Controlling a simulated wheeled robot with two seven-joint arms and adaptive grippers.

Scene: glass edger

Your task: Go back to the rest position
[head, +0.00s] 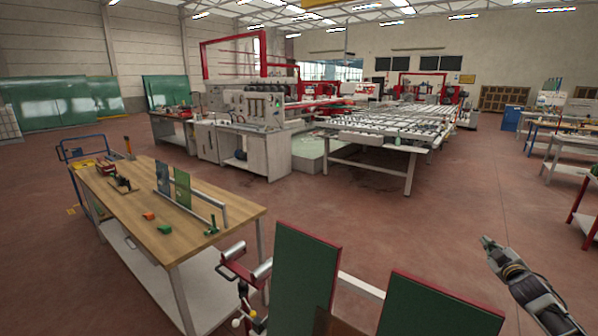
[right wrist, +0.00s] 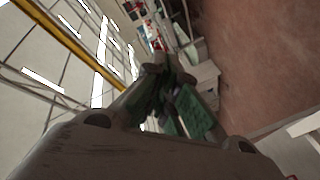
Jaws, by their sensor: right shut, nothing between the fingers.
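My right gripper (head: 487,243) is at the lower right of the head view, raised over open floor. Its fingers are together with nothing between them. In the right wrist view the closed fingers (right wrist: 165,80) point toward the workshop, with machines and floor beyond. The gripper is to the right of the green panels and apart from them. My left gripper does not show in the head view.
Two green panels (head: 303,270) (head: 440,308) with red edges stand close in front. A wooden-topped workbench (head: 150,225) with tools is at left. A roller table (head: 385,140) and machines stand behind. The red-brown floor (head: 470,200) is clear at right, before side benches (head: 570,145).

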